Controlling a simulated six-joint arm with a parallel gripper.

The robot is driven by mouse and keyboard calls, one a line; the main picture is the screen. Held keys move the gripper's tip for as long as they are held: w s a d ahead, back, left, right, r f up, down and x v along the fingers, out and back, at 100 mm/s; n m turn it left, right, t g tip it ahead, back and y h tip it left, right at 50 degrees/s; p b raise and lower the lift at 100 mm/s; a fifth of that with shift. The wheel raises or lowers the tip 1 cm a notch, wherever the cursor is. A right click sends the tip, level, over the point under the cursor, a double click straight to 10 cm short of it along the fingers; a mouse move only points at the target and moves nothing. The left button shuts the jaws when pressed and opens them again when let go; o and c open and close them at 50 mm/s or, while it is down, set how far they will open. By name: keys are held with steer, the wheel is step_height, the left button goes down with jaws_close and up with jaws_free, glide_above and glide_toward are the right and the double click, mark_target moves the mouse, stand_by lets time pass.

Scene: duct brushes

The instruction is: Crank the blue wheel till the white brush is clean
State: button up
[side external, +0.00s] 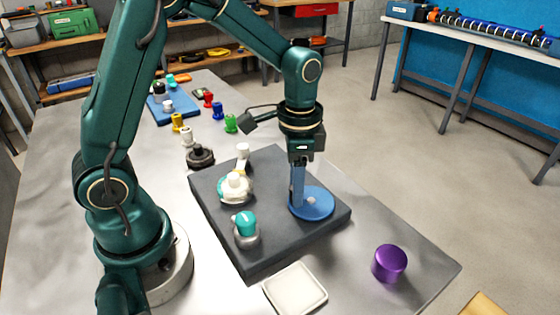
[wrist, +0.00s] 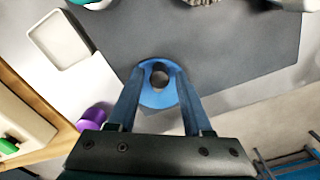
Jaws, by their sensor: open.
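The blue wheel (side external: 318,207) is a flat disc lying on the right part of a dark grey block (side external: 268,247). It also shows in the wrist view (wrist: 158,101), with a round dark spot at its middle. My gripper (side external: 298,204) points down over the wheel. In the wrist view my gripper (wrist: 160,75) is open, its two blue fingers on either side of the wheel's middle; I cannot tell whether they touch it. A white, rounded piece (side external: 235,187) on the block's left part may be the white brush; its bristles are too small to judge.
A teal-topped piece (side external: 246,222) and a small white piece (side external: 243,151) are also on the block. A white tray (side external: 295,290) and a purple cylinder (side external: 389,263) stand near the front. Several coloured pegs and a blue mat (side external: 182,110) lie farther back.

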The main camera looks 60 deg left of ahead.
steer(key=shift+r, duration=3.15)
steer(key=shift+r, duration=0.4)
steer(key=s+r+n+t, duration=0.1)
steer(key=s+r+t, duration=0.2)
steer(key=s+r, duration=0.25)
steer(key=s+f+n+t, duration=0.2)
steer(key=s+n, duration=0.3)
steer(key=s, duration=0.1)
steer(key=shift+d+f+t, duration=0.15)
steer(key=shift+d+t, duration=0.1)
steer(key=shift+t, duration=0.05)
steer(key=shift+s, duration=0.15)
